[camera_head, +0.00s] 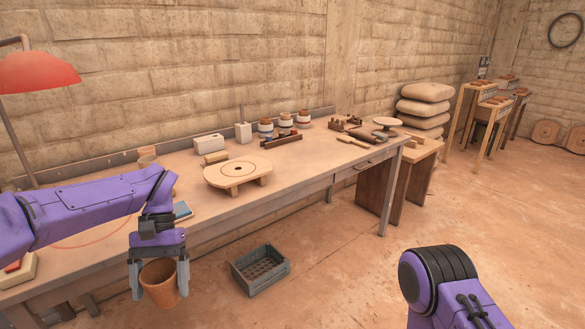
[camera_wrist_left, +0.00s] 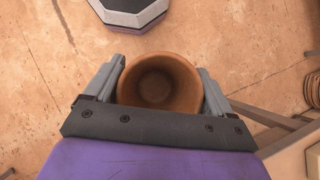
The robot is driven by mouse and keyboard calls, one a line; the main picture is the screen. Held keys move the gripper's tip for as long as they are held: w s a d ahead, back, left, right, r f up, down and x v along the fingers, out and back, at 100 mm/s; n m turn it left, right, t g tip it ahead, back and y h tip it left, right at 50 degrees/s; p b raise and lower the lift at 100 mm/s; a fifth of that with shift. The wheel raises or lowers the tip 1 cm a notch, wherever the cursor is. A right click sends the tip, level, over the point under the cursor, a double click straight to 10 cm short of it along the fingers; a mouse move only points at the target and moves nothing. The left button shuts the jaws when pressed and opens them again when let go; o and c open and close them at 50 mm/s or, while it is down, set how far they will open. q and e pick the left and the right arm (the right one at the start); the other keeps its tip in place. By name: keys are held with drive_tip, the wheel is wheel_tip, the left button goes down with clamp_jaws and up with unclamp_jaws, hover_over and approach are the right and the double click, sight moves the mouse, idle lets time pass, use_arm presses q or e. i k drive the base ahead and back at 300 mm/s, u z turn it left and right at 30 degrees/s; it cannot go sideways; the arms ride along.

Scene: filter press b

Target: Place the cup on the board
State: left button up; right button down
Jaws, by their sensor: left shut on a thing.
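A brown clay cup (camera_head: 160,284) is upright between the fingers of my left gripper (camera_head: 157,280). The left gripper is shut on it and holds it in front of the table's front edge, off the tabletop. In the left wrist view the cup (camera_wrist_left: 160,84) shows its open, empty mouth between the fingers of the left gripper (camera_wrist_left: 160,88). The round wooden board (camera_head: 222,171) with a small central hole stands on short feet on the table, to the right of and beyond the gripper. Of my right arm only a purple link shows; its gripper is out of view.
The long table (camera_head: 310,165) runs along the brick wall. A white block (camera_head: 208,143), several jars and a tool tray (camera_head: 281,139) stand behind the board. A grey crate (camera_head: 260,270) is on the floor. A red lamp (camera_head: 38,72) stands at left. Tabletop right of the board is clear.

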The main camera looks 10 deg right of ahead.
sight(238, 169)
drive_tip(key=z, duration=1.35)
drive_tip(key=i, duration=1.4)
drive_tip(key=u, duration=1.75)
